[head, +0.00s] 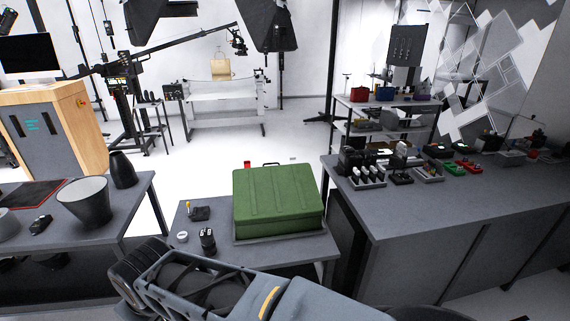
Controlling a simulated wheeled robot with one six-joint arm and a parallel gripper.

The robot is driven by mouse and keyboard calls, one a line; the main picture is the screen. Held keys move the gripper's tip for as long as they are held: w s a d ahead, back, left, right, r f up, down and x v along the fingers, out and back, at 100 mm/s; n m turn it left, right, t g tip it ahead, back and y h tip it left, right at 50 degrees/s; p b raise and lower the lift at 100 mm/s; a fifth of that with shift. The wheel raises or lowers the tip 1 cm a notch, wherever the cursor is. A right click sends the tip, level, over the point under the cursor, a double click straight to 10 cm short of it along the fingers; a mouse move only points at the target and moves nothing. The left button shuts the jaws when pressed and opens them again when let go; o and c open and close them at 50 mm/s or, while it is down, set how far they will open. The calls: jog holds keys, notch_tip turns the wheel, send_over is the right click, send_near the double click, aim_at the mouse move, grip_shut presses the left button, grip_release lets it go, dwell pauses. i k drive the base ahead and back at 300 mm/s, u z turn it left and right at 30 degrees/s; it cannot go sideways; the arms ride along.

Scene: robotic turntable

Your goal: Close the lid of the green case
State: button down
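The green case (276,195) sits on a dark tray (285,236) on the small grey table in the middle of the head view. Its ribbed green top lies over the body and looks down, or nearly so. I cannot tell from this side whether it is fully shut. The far side and any gap there are hidden. My arm crosses the bottom of the view, in front of the small table. My gripper does not show.
The small table (222,228) also holds a black jar (208,240), a white roll (182,237) and a small dark device (199,213). A long grey bench (460,200) stands close on the right. A left table holds a bucket (84,203) and a dark vase (122,170).

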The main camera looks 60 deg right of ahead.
aim_at(272, 194)
jog(key=z, duration=1.25)
jog(key=i, duration=1)
